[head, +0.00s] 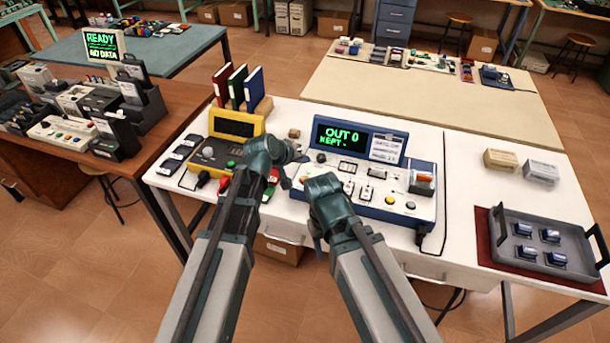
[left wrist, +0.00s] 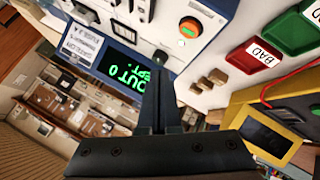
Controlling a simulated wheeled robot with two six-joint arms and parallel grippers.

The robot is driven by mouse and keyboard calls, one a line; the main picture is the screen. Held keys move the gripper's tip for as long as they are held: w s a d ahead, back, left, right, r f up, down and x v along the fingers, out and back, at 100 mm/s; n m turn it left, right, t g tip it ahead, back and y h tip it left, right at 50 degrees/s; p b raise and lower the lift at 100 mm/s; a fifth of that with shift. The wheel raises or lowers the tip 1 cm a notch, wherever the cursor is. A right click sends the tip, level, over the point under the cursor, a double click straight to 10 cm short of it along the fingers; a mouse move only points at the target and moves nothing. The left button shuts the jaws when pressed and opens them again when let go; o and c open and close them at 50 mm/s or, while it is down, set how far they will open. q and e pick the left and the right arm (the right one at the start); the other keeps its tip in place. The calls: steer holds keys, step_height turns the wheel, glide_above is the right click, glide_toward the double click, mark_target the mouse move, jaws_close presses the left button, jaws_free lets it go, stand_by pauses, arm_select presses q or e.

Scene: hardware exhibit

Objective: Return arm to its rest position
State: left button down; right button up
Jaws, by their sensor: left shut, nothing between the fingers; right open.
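My left gripper (head: 292,160) hangs over the white bench between the yellow device (head: 238,124) and the blue-framed tester (head: 368,130). In the left wrist view its fingers (left wrist: 158,95) are shut together with nothing between them. The tester's screen reads "OUT 0" and "KEPT". My right gripper (head: 318,200) is lower, in front of the tester's left part; it is open, and its fingers are largely hidden by its wrist. Both arms reach forward from the bottom of the head view.
A red BAD block (left wrist: 253,55) and a green block (left wrist: 293,30) lie near the yellow device. Upright books (head: 238,86) stand behind it. A grey tray (head: 500,258) with several blue-topped parts and small boxes (head: 515,160) are at right. Bench space beside the boxes is clear.

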arm_select(q)
steer(key=shift+s+f, duration=0.1)
steer(key=s+a+f+m+g+y, duration=0.2)
steer(key=s, duration=0.6)
steer(key=s+a+f+m+g+y, duration=0.1)
steer(key=s+f+g+y, duration=0.1)
steer(key=s, duration=0.7)
steer(key=s+a+f+m+g+y, duration=0.2)
steer(key=s+g, duration=0.1)
steer(key=s, duration=0.5)
steer(key=shift+s+a+f+m+g+y, duration=0.25)
steer(key=shift+a+m+g+y, duration=0.05)
steer(key=shift+g+y, duration=0.1)
stand_by(0.4)
